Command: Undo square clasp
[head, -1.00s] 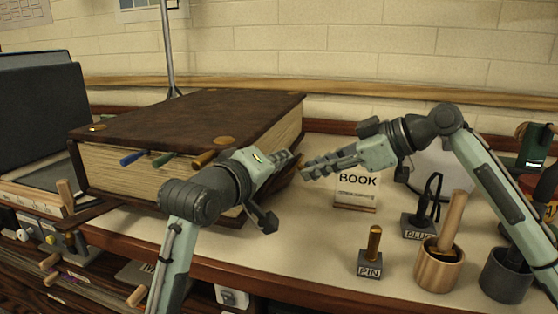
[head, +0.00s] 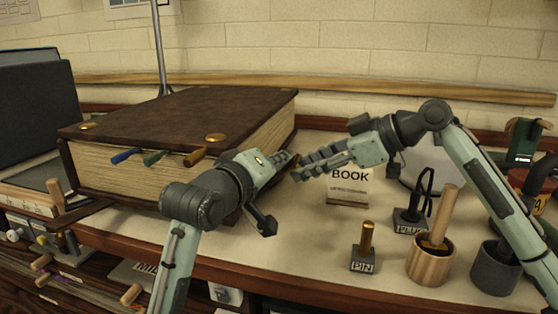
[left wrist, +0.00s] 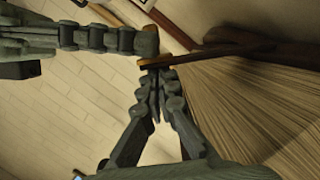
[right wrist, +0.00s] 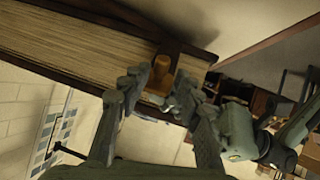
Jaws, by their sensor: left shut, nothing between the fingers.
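A thick brown book (head: 185,110) lies on the bench with brass corner pieces. A brass-coloured clasp piece (right wrist: 160,75) on its page edge shows in the right wrist view; its square shape cannot be made out. In the left wrist view, a brass-coloured strip (left wrist: 168,60) crosses near the book's cover edge. My left gripper (head: 289,158) is shut and empty beside the book's right side, its tips (left wrist: 155,72) close to that strip. My right gripper (head: 297,172) faces it, open, its fingers (right wrist: 168,85) on either side of the clasp piece in view; contact cannot be told.
A BOOK sign (head: 348,188) stands just behind my right gripper. A PIN block (head: 363,250), a PLUG block (head: 408,222), a wooden cup (head: 430,265) and a dark cup (head: 492,270) stand at right. Coloured pegs (head: 155,157) stick out of the book's front side.

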